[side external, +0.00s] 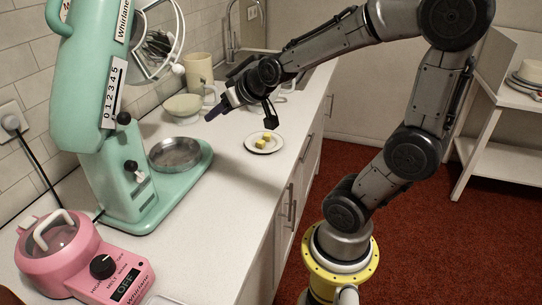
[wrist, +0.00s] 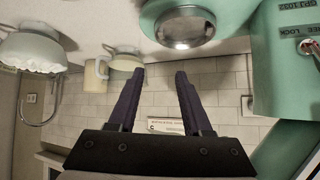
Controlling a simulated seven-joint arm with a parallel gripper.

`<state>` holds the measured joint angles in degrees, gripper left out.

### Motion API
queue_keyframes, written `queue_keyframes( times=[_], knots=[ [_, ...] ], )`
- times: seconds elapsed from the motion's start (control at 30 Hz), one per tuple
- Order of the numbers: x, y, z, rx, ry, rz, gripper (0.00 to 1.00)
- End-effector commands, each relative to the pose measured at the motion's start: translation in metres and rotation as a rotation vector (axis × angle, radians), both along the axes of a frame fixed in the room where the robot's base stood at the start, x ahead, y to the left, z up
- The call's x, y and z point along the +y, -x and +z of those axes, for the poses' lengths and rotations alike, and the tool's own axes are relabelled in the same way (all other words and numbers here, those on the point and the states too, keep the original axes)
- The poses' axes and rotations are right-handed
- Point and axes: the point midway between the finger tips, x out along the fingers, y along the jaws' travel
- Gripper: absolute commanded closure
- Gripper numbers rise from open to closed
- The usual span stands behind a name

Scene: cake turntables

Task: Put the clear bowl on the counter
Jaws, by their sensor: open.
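My gripper (side external: 215,112) hangs above the counter (side external: 178,214), to the right of the green mixer. In the wrist view my gripper (wrist: 160,73) has its two dark fingers apart with nothing between them. A clear, round, bowl-like piece (side external: 174,52) surrounds the whisk under the raised mixer head; I cannot tell for certain that it is the clear bowl. A pale bowl (side external: 183,107) stands on the counter behind my gripper; in the wrist view it (wrist: 126,62) shows upside down. A shallow metal dish (side external: 175,152) sits on the mixer base.
The green mixer (side external: 88,80) stands at left, with a pink melter (side external: 75,262) in front. A beige mug (side external: 199,70) stands near the wall. A small plate (side external: 264,142) with yellow pieces lies near the counter's right edge. Counter between the dish and plate is clear.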

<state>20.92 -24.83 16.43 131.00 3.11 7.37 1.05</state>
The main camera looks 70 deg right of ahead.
Motion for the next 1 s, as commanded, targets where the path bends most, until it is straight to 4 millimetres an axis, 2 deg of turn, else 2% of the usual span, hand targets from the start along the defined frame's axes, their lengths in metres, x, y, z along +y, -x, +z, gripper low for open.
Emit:
queue_keyframes(
  times=[0.03,0.1,0.2,0.3,0.4,0.57,1.0],
  knots=[
    [0.029,0.017,0.006,0.038,-0.007,0.072,0.50],
    [0.061,0.045,0.006,0.113,-0.019,0.156,0.50],
    [0.094,0.089,0.003,0.213,-0.025,0.263,0.50],
    [0.113,0.126,-0.001,0.293,-0.023,0.342,0.50],
    [0.121,0.151,-0.006,0.350,-0.020,0.389,0.50],
    [0.125,0.167,-0.009,0.387,-0.018,0.416,0.50],
    [0.125,0.167,-0.009,0.388,-0.019,0.412,0.50]
  ],
)
